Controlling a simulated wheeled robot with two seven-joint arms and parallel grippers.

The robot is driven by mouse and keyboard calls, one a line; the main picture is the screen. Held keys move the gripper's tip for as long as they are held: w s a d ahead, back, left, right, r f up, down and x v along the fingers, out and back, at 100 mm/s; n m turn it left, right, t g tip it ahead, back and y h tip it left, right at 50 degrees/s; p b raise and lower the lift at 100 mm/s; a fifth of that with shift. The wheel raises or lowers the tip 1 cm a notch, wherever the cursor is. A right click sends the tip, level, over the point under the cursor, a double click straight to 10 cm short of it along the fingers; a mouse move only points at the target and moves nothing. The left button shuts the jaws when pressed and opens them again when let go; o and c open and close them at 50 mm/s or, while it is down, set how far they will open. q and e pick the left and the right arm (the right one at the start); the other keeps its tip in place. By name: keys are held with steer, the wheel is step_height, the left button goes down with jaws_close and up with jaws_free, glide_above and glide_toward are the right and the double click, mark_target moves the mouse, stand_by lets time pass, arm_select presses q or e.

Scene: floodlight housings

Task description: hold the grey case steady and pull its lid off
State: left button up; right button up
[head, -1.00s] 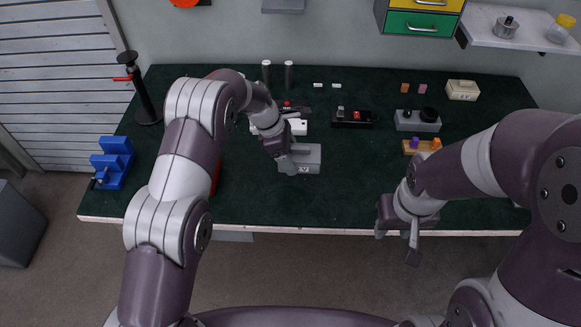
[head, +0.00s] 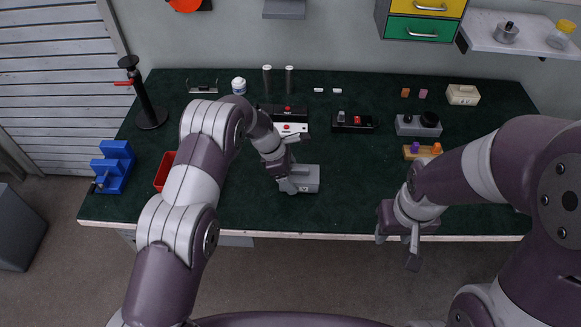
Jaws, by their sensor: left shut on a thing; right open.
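The grey case (head: 309,180) is a small box on the dark green bench top, near the middle. My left gripper (head: 287,184) is shut on its left side, and the wrist hides part of the case. I cannot make out the seam between case and lid, or whether the case is slightly off the surface. My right gripper (head: 397,244) is open and empty, by the front edge of the bench, to the right of the case and apart from it.
Behind the case stand a red-and-white device (head: 291,129) and a black box with a red button (head: 354,122). A grey box with a black knob (head: 417,125) and a wooden block with pegs (head: 424,152) sit right. A red bin (head: 164,170) and blue stepped holder (head: 113,167) sit left.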

arm_select(q)
steer(key=shift+f, duration=0.5)
steer(key=shift+f, duration=0.1)
steer(key=o, duration=0.9)
steer(key=c, duration=0.9)
steer(key=shift+s+f, duration=0.25)
steer(key=shift+f, duration=0.05)
stand_by(0.4)
